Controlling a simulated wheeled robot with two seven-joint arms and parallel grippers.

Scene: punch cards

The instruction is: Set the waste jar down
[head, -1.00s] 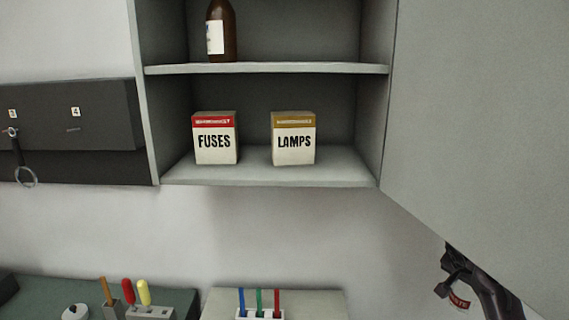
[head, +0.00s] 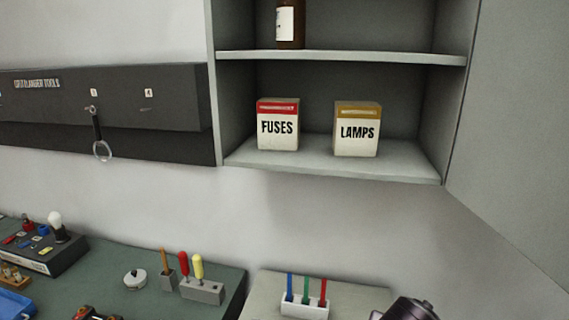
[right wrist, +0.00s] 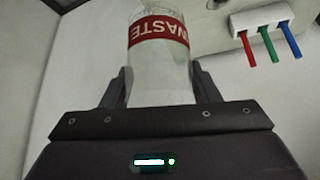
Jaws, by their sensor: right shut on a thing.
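The waste jar (right wrist: 158,55) is clear glass with a red band lettered WASTE. I cannot tell whether the jar's base touches anything. In the head view only a dark part of my right arm shows at the bottom right edge; the jar and fingers are out of that view. My left gripper is not in view.
A pale side table (head: 258,300) holds a white rack (head: 304,304) with blue, green and red sticks. The green bench (head: 120,262) at left carries a tool block (head: 202,291), a white lid-like piece (head: 135,279) and a bulb box. An open cabinet (head: 330,175) hangs above, its door at right.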

